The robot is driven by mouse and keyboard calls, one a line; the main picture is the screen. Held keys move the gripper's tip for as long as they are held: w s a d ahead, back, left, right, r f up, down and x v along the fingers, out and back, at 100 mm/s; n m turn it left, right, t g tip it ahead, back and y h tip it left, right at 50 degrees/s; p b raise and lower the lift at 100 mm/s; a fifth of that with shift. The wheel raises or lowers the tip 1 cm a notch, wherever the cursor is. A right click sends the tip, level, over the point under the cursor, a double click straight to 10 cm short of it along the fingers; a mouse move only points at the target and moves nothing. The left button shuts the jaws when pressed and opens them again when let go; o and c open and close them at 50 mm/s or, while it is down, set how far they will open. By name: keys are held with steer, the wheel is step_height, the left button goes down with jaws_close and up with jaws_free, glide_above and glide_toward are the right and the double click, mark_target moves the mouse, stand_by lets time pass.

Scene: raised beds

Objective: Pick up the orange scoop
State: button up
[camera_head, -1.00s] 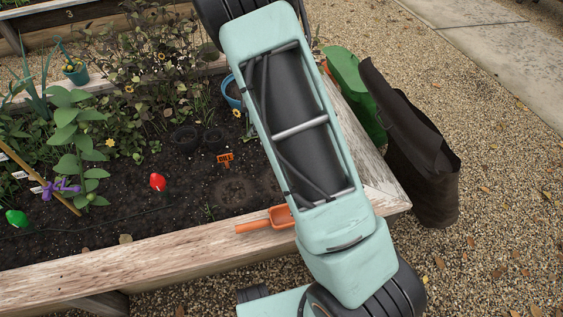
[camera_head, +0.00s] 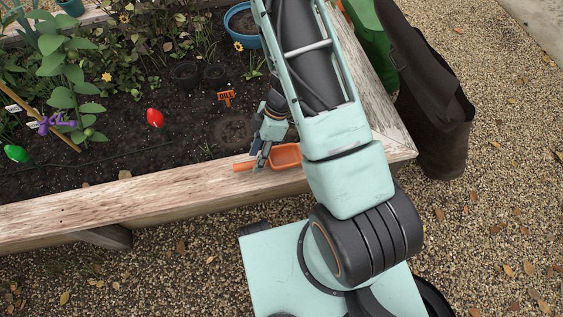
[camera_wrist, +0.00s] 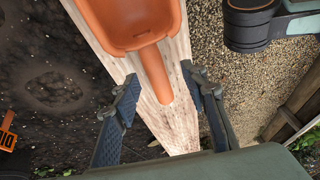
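The orange scoop (camera_head: 284,156) lies on the wooden rim of the raised bed, its handle pointing left in the head view. In the wrist view the scoop (camera_wrist: 134,22) has its bowl at the top and its handle pointing down toward my gripper. My gripper (camera_wrist: 160,95) is open, with one finger on each side of the handle's line. The handle's end reaches between the fingertips, with clear gaps on both sides. In the head view my gripper (camera_head: 262,160) is at the scoop's handle and hides part of it.
The wooden rim (camera_head: 150,193) runs along the bed's front. An orange DILL label (camera_head: 227,96), a red marker (camera_head: 155,118) and a blue pot (camera_head: 243,24) are in the bed. A dark bag (camera_head: 440,120) stands to the right. Gravel lies in front.

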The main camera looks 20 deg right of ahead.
mark_target(251, 162)
steer(key=x, duration=0.1)
steer(key=b+x, duration=0.1)
steer(key=x, duration=0.1)
steer(key=b+x, duration=0.1)
steer(key=shift+w+a+f, duration=0.2)
steer(key=shift+w+a, duration=0.1)
steer(key=shift+a, duration=0.2)
steer(key=shift+c, duration=0.4)
jaws_close()
